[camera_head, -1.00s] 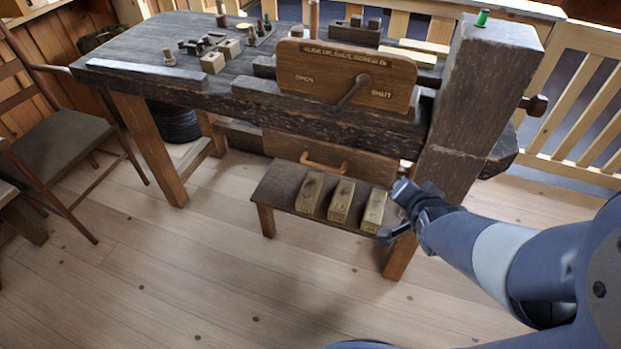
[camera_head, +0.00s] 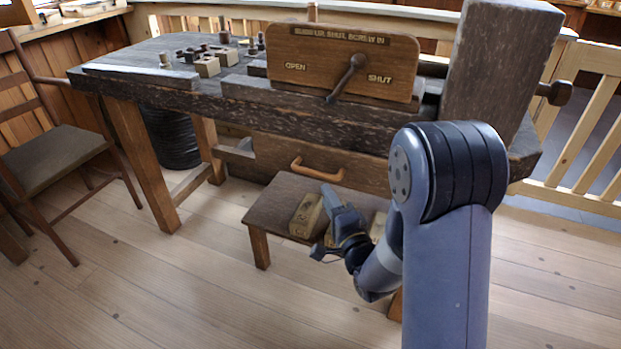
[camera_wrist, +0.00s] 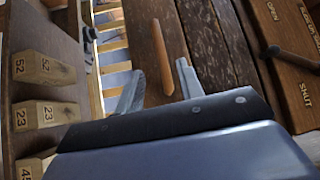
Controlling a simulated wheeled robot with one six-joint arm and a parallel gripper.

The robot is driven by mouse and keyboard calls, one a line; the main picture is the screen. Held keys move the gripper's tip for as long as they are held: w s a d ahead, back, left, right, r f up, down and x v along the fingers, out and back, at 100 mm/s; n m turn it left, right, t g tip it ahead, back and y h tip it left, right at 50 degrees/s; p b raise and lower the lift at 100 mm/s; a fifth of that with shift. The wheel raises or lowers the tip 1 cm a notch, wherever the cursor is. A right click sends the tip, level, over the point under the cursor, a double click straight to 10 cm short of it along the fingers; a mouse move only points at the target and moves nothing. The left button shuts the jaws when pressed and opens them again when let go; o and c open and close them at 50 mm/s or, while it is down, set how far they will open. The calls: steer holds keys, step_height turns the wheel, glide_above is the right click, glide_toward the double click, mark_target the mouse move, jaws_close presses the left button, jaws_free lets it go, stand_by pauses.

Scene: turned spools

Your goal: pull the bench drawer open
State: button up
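The bench drawer (camera_head: 276,154) is a brown wooden front below the dark bench top, and looks closed. Its curved orange-brown handle (camera_head: 317,172) is at the middle of the front. In the wrist view the handle (camera_wrist: 162,58) stands upright between the lines of my two fingers, beyond their tips. My gripper (camera_head: 325,224) is in front of and below the handle, above the low stool with the blocks. In the wrist view my gripper (camera_wrist: 158,82) has its fingers apart with nothing between them. It does not appear to touch the handle.
The low stool (camera_head: 262,205) carries numbered wooden blocks (camera_head: 306,215), partly hidden by my arm. A board (camera_head: 300,45) marked OPEN and SHUT has a lever (camera_head: 345,78). The dark post (camera_head: 490,70) stands at right. A chair (camera_head: 60,160) is at left; floor in front is clear.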

mark_target(313, 173)
steer(key=x, duration=0.9)
steer(key=shift+w+a+b, duration=0.1)
steer(key=shift+w+b, duration=0.25)
steer(key=shift+c, duration=0.3)
jaws_close()
